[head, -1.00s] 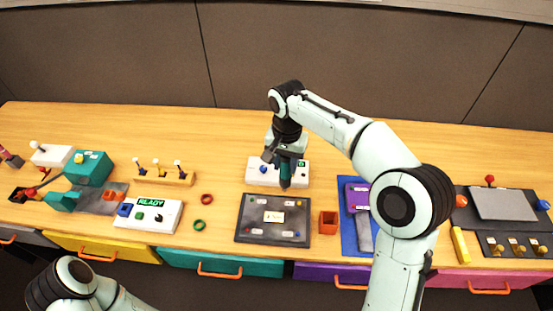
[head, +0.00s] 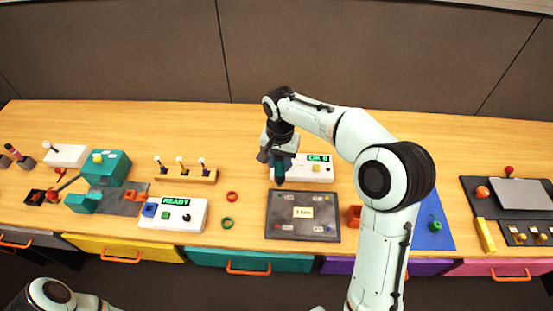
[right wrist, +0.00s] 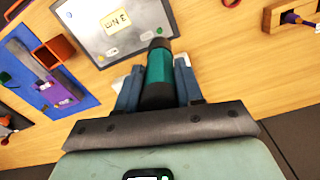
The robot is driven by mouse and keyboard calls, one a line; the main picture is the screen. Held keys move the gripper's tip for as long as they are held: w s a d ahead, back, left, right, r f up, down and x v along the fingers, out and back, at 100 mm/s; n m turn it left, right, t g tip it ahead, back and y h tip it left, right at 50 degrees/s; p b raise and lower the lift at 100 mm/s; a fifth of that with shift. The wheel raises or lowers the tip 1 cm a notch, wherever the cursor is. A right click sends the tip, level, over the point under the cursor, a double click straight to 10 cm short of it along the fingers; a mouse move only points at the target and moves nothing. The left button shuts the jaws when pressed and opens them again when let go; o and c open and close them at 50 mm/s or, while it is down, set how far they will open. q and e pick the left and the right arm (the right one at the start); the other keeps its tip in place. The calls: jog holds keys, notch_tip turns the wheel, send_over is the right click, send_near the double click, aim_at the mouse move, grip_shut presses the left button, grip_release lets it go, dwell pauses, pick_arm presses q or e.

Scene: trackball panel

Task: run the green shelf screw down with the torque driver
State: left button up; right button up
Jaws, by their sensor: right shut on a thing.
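My right gripper (head: 279,158) is shut on the torque driver (head: 279,173), a teal cylinder with dark ends that points down. The driver also shows between the fingers in the right wrist view (right wrist: 160,72). It is at the upper left corner of a dark panel (head: 275,230), in front of a white box (head: 320,174) with a green readout. The panel has a pale centre label and small coloured dots near its corners. I cannot tell which dot is the green shelf screw, or whether the driver touches anything. My left gripper is out of view.
An orange-red open box (head: 354,217) stands right of the panel, partly behind my right arm. A blue mat (head: 432,241) lies further right. Green (head: 227,223) and red (head: 232,196) rings lie left of the panel. Bare wood lies behind the white box.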

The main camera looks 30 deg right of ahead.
aim_at(280, 176)
jog(key=shift+s+d+f, duration=0.1)
jog(key=shift+f, duration=0.5)
jog(key=shift+f+b, duration=1)
jog(key=shift+f, duration=0.55)
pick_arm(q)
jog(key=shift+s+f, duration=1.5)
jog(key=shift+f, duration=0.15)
pick_arm(e)
jog(key=shift+f, duration=0.55)
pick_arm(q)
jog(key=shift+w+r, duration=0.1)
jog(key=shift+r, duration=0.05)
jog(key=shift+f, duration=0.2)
pick_arm(e)
jog(key=shift+s+f, duration=0.1)
jog(key=shift+f, duration=0.5)
